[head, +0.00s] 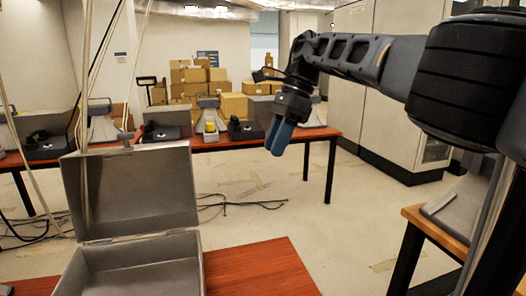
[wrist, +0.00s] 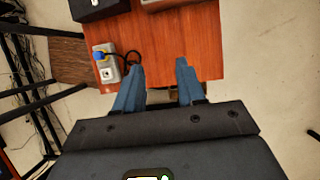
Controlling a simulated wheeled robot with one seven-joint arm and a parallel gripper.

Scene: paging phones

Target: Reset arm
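My arm reaches in from the right in the head view, with my gripper (head: 278,138) pointing down over open floor, in front of the back table. In the wrist view the two blue fingers of my gripper (wrist: 160,66) stand apart with nothing between them, so it is open and empty. Beyond the fingertips in that view lies a red-brown table top (wrist: 190,45) some way below.
An open grey metal case (head: 140,262) stands on the near red table (head: 262,270). Phones, including a black one (head: 246,130), line the back table (head: 318,134). A wooden table (head: 440,222) stands at right. The wrist view shows a small grey box (wrist: 106,62).

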